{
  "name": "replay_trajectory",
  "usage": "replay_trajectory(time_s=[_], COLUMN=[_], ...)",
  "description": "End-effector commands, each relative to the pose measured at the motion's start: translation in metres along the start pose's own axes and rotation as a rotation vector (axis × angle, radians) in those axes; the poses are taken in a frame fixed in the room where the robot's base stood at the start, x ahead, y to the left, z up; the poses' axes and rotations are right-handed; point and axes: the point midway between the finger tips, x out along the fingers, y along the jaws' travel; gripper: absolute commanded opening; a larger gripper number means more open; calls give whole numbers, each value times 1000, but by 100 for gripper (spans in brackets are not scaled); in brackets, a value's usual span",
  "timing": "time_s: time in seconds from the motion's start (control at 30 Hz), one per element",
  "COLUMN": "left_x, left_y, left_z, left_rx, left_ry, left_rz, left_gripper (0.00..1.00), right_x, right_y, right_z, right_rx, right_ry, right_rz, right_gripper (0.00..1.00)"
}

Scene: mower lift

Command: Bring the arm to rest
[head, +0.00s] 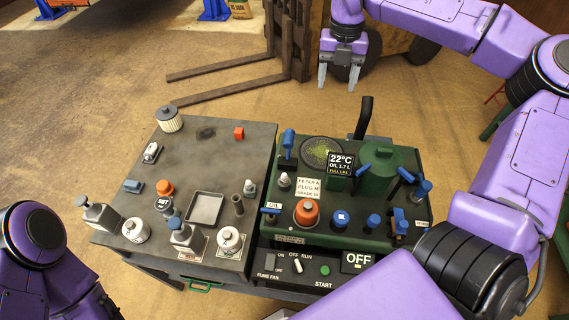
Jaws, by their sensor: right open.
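My right arm is purple and reaches in from the right. Its gripper (340,77) hangs fingers down beyond the far edge of the green machine, with a gap between the two grey fingers. It is empty and clear of the bench and the machine. My left arm shows only as purple and black links at the lower left; its gripper is outside the picture. The green machine (408,238) stands at the centre right with blue levers, an orange cap (306,212) and a small display (341,164). Its lower panel reads OFF (357,262).
A grey workbench (225,150) adjoins the machine on the left. It holds bottles, cans, a filter (169,119), a shallow tray (219,209) and small parts. A black upright handle (364,117) rises behind the machine. Forklift forks (225,89) lie beyond; the floor between is open.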

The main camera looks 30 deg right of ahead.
Motion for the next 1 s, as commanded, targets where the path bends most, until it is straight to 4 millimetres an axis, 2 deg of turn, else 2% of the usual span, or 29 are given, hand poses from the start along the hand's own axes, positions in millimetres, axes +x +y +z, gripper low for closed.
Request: replay_trajectory(time_s=[0.43,1.0], left_x=[-12,-12], left_y=[-1,-1], left_z=[-5,-5], left_rx=[0,0], left_ry=[0,0], left_rz=[0,0], left_gripper=[43,43], right_x=[-2,0], right_y=[-54,-57], right_z=[-10,-12], right_rx=[0,0], right_ry=[-1,0], right_rz=[2,0], right_gripper=[64,64])
